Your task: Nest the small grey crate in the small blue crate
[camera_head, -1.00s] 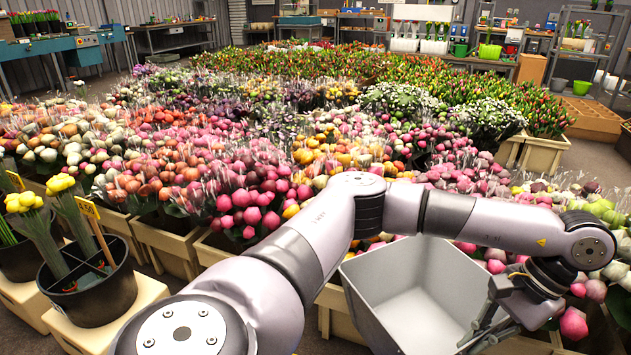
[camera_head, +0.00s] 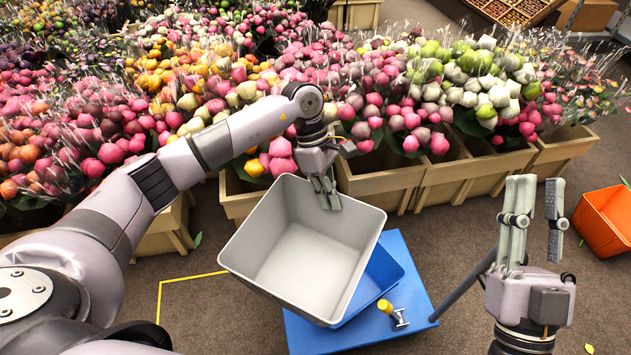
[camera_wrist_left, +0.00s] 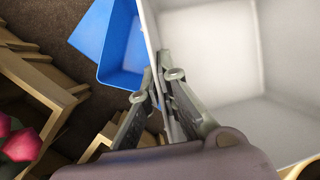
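The small grey crate (camera_head: 285,260) is an empty open tub, held tilted in the air. My left gripper (camera_head: 326,195) is shut on its far rim; in the left wrist view, the fingers (camera_wrist_left: 165,100) clasp the grey wall (camera_wrist_left: 215,60). The small blue crate (camera_head: 378,280) is below and partly behind the grey crate, which hides much of it. The blue crate also shows in the left wrist view (camera_wrist_left: 122,50), to the left of the fingers. The two crates' exact gap cannot be told. My right gripper (camera_head: 537,205) is open and empty at the right.
A flat blue platform (camera_head: 415,322) lies under the blue crate, with a yellow-topped item (camera_head: 388,308) on it. Wooden flower boxes (camera_head: 455,180) stand behind. An orange crate (camera_head: 607,218) is at the far right. Yellow floor tape (camera_head: 185,278) marks open floor at left.

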